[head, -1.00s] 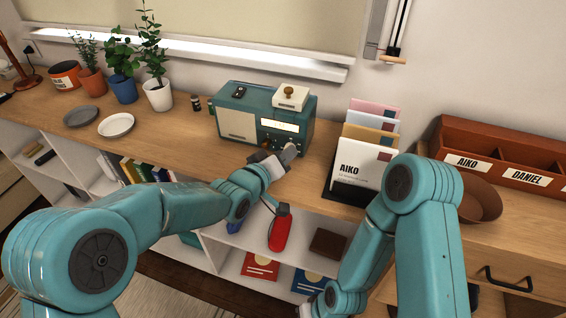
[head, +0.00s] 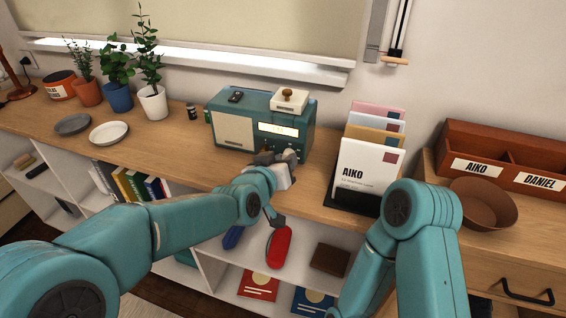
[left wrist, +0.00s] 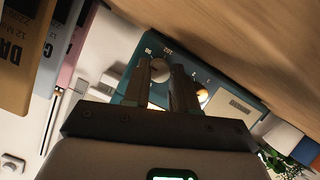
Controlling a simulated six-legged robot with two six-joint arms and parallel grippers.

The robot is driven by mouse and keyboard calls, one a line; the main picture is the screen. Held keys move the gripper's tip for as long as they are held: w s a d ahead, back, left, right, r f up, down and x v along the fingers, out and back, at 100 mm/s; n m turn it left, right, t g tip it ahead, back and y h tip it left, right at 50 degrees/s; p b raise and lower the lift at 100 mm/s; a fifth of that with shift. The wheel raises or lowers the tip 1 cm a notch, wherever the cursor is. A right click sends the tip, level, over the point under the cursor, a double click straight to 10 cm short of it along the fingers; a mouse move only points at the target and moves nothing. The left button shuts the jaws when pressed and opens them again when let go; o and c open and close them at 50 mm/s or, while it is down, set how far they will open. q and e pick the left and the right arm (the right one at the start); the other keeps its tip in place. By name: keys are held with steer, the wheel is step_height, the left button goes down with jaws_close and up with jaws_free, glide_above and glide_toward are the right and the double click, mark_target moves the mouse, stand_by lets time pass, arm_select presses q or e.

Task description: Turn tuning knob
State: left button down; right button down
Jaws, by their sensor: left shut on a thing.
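The teal radio (head: 304,128) stands on the wooden counter, with a cream speaker grille on its left and a lit dial (head: 278,129) on its right. My left gripper (head: 278,157) is at the lower right of the radio's front and covers that part in the head view. In the left wrist view, the two fingers of my left gripper (left wrist: 163,72) are at the radio's front, shut on a round pale tuning knob (left wrist: 160,69) between their tips. My right gripper is not in view; only its arm shows.
A letter holder (head: 350,198) with several cards stands right of the radio. A brown bowl (head: 484,206) and a labelled organizer (head: 520,150) are farther right. A white plate (head: 109,133) and potted plants are on the left. A red object (head: 279,246) is on the shelf below.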

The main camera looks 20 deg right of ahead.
arm_select(q)
steer(key=shift+f, duration=0.15)
steer(key=c, duration=1.2)
jaws_free()
steer(key=shift+s+a+r, duration=0.3)
steer(key=shift+s+a, duration=0.05)
steer(key=shift+s, duration=0.05)
steer(key=v, duration=1.5)
steer(key=shift+s+b, duration=0.15)
steer(key=shift+b, duration=0.15)
